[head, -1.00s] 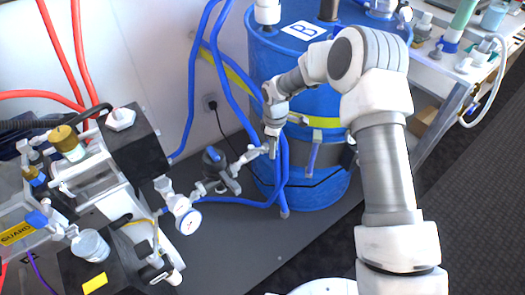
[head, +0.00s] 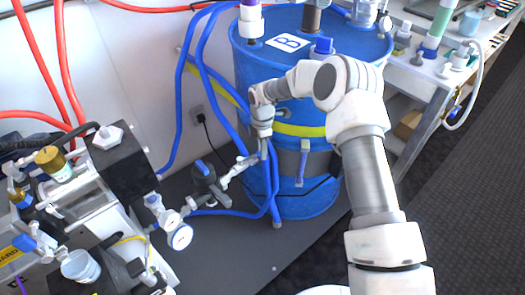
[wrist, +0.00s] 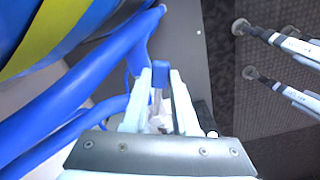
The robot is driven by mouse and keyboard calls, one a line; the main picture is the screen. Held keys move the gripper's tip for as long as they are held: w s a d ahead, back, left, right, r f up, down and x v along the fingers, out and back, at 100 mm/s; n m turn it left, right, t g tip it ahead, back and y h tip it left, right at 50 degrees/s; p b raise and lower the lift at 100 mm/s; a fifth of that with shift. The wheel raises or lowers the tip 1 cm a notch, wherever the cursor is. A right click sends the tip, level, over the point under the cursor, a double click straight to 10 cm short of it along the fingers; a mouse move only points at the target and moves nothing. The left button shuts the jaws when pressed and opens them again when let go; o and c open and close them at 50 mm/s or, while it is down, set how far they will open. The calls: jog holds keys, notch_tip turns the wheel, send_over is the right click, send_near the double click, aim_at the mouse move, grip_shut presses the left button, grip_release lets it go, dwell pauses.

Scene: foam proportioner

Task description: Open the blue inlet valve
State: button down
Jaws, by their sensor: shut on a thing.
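A small blue handle (wrist: 159,76) stands between my two fingertips in the wrist view, and my gripper (wrist: 160,84) is shut on it. It appears to be the blue inlet valve's handle. In the head view my gripper (head: 263,153) points down in front of the blue drum, at the right end of a metal pipe run (head: 242,163). My fingers hide the held handle there, so its angle cannot be told. A dark valve body (head: 207,183) with another blue handle (head: 203,168) sits further left along this run.
The blue drum (head: 290,75) marked B stands close behind my gripper. Blue hoses (head: 194,90) hang beside the drum and pass near my fingers. The pump machine (head: 85,190) with a gauge (head: 180,237) stands at the left. Grey floor (head: 250,250) is clear in front.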

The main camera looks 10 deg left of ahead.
dwell(0.3)
jog(key=c, duration=0.7)
grip_release()
notch_tip(320, 180, up, 18)
jog(key=p, duration=0.3)
jog(key=shift+f, duration=0.25)
jog(key=shift+c, duration=0.2)
